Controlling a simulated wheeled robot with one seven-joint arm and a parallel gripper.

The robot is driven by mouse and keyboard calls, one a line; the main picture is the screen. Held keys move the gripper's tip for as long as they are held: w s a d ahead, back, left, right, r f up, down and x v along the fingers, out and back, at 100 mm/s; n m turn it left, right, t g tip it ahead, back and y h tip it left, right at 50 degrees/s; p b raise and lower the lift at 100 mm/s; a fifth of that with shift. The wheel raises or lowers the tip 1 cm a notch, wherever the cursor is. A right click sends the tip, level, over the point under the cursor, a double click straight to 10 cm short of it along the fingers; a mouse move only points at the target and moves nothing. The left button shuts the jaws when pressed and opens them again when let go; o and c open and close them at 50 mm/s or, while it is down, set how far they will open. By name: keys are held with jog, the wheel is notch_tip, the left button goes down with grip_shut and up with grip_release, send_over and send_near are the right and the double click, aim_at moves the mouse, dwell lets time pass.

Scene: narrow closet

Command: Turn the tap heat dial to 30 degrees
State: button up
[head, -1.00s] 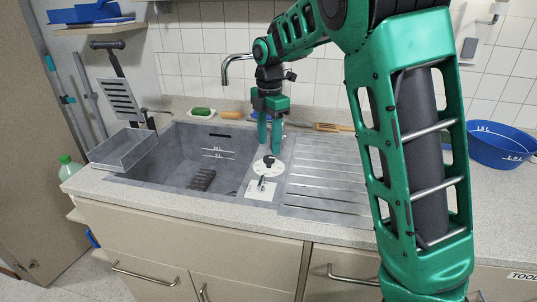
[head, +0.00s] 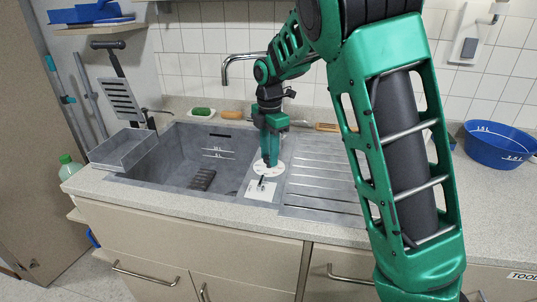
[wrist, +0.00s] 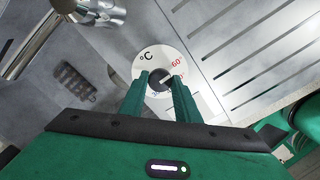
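The tap heat dial is a round white disc (head: 268,169) on the sink's front right rim, with a small white plate (head: 261,190) in front of it. In the wrist view the disc (wrist: 150,58) shows "°C" and a red "60°"; a dark knob (wrist: 157,80) with a pale pointer sits at its middle. Other marks are partly hidden by my fingers. My gripper (head: 268,158) points down over the dial. In the wrist view my gripper (wrist: 160,75) has its two green fingers apart, one on either side of the knob, with gaps showing; contact cannot be told.
A grey sink basin (head: 185,150) with a dark grate lies left of the dial. A ribbed drainboard (head: 320,185) lies right. A curved metal tap (head: 235,62) rises behind. A blue bowl (head: 497,145) stands on the right counter.

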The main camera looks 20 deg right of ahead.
jog(key=shift+m, duration=0.4)
jog(key=m, duration=0.3)
jog(key=shift+r, duration=0.1)
jog(key=m, duration=0.3)
jog(key=shift+m, duration=0.3)
jog(key=m, duration=0.7)
jog(key=shift+w, duration=0.1)
jog(key=m, duration=0.6)
jog(key=shift+m, duration=0.3)
jog(key=m, duration=0.5)
jog(key=shift+r+m, duration=0.1)
jog(key=shift+m, duration=0.2)
